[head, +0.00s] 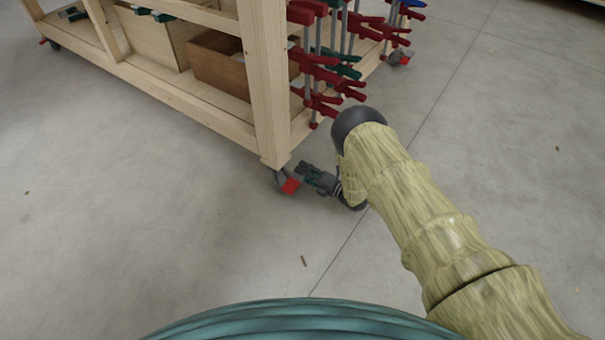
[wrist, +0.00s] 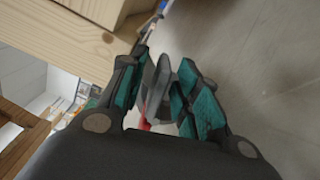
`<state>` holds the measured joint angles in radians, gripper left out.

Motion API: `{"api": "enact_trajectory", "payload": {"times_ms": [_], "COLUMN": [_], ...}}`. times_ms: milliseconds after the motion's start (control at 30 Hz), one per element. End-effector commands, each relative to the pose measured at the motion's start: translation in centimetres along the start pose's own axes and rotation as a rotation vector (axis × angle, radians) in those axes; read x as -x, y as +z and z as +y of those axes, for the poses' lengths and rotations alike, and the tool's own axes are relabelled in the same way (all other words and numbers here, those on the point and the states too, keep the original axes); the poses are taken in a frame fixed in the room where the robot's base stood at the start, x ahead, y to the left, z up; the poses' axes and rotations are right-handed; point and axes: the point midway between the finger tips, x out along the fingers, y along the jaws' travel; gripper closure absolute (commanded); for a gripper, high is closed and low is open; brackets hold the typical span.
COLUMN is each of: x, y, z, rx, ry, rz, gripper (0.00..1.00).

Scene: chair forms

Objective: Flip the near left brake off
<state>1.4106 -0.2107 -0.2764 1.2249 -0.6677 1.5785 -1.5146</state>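A wooden cart (head: 268,90) stands on casters at the upper left of the head view. Its nearest corner has a dark caster (head: 280,181) with a red brake pedal (head: 291,186) sticking out toward me. My gripper (head: 303,172) is low, just right of this caster, fingers pointing at it. In the wrist view my gripper (wrist: 164,68) has its teal-padded fingers apart. The grey caster (wrist: 155,85) shows between and beyond them, and a bit of red pedal (wrist: 144,125) shows by the left finger. The fingers hide much of the pedal; I cannot tell whether they touch it.
Red and green clamps (head: 318,75) hang on the cart's right end, above and behind my gripper. A wooden box (head: 220,68) sits on the lower shelf. Another caster with a red pedal (head: 405,58) is at the far right corner. The concrete floor (head: 150,230) in front is clear.

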Motion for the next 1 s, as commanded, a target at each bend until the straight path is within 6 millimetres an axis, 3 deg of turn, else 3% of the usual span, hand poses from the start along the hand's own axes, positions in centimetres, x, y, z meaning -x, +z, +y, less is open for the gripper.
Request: {"api": "enact_trajectory", "payload": {"times_ms": [433,600,1000], "x": [-0.85,-0.84,-0.81], "y": [0.04,0.02,0.02], "z": [0.03,0.02,-0.14], "rx": [0.000,-0.001,-0.039], "ry": [-0.001,-0.001,-0.001], "rz": [-0.001,-0.001,-0.001], "gripper": [0.68,0.99,1.00]}}
